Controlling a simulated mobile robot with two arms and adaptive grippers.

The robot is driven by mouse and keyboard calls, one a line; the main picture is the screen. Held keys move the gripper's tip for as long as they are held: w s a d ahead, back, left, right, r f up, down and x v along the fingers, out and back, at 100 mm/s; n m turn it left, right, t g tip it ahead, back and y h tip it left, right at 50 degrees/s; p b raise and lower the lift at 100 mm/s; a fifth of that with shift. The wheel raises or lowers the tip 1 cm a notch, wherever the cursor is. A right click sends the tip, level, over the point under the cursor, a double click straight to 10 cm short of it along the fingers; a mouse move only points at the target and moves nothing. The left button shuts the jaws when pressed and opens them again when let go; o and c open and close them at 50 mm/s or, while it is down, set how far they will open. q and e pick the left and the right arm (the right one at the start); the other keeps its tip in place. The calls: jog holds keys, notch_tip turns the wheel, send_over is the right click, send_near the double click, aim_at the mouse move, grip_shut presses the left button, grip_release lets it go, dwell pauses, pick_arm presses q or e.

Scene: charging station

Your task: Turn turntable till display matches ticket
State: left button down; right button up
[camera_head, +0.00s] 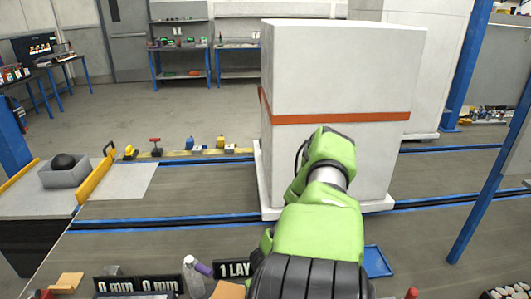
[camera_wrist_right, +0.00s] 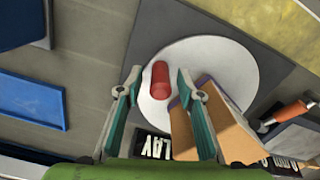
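A white round disc (camera_wrist_right: 210,55), which looks like the turntable, lies on a dark grey square base in the right wrist view. A red cylinder (camera_wrist_right: 160,80) and a tan box (camera_wrist_right: 218,125) are on or over it. My right gripper (camera_wrist_right: 158,74) is open above the disc, its fingers on either side of the red cylinder with gaps. I cannot identify the ticket. My left gripper is out of view.
Black "0 mm" signs (camera_head: 153,284) and a clear bottle (camera_head: 193,276) stand at the front. A blue tray (camera_head: 376,262) lies right of my arm. A tall white block with an orange band (camera_head: 385,117) stands behind. A tool with an orange handle (camera_wrist_right: 292,112) is right of the disc.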

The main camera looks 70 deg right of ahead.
notch_tip(320, 180, up, 12)
dwell(0.7)
jog(key=shift+a, duration=0.1)
dwell(0.4)
